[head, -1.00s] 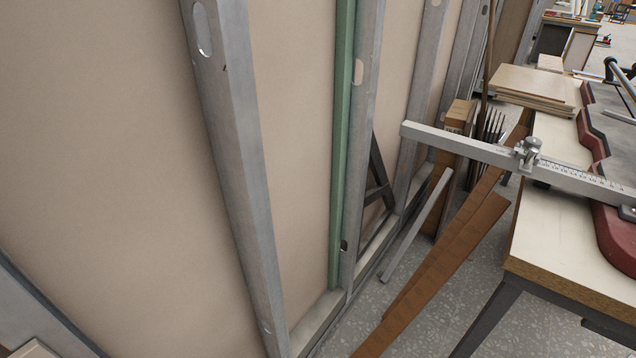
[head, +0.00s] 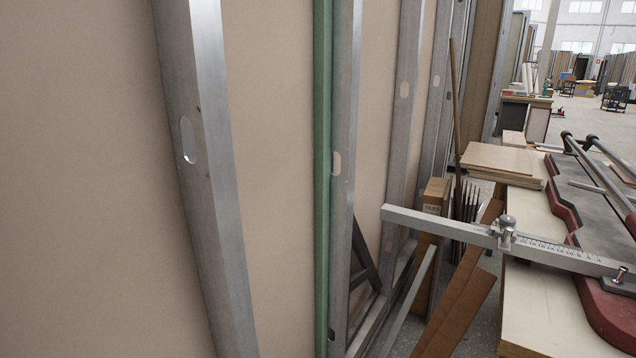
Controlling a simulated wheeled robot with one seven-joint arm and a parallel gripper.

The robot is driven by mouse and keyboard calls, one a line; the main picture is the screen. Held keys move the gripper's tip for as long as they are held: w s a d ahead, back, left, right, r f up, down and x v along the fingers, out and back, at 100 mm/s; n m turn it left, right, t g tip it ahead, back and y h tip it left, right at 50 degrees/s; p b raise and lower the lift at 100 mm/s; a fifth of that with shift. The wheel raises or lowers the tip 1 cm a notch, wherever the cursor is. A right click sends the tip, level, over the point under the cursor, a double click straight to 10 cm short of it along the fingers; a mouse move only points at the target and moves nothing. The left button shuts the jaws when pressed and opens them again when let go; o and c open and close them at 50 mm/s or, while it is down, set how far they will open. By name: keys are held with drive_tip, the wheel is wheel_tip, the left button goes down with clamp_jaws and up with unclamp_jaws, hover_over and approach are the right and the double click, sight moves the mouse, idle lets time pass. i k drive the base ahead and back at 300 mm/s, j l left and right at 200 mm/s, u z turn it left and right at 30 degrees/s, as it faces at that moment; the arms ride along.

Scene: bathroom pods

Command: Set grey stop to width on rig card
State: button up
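A grey stop with a round knob (head: 503,230) sits on a long grey metal bar (head: 440,222). The bar carries a printed scale (head: 560,249) to the right of the stop. The bar's left end sticks out past the edge of a pale-topped bench (head: 530,300), and its right end lies over a red and dark machine (head: 612,315). The scale's figures are too small to read surely. No rig card can be made out. My gripper is not in view.
A metal-stud wall with beige panels (head: 90,150) and a green stud (head: 322,150) fills the left. Boards (head: 503,160) lie stacked on the bench. A cardboard box (head: 432,205), thin rods and brown planks (head: 465,300) stand between wall and bench. Open floor shows far right.

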sight(506, 236)
drive_tip(key=i+l+z, duration=0.25)
drive_tip(key=l+z, duration=0.15)
drive_tip(key=i+l+z, duration=0.8)
drive_tip(key=k+l+u, duration=0.1)
drive_tip(key=u, duration=1.2)
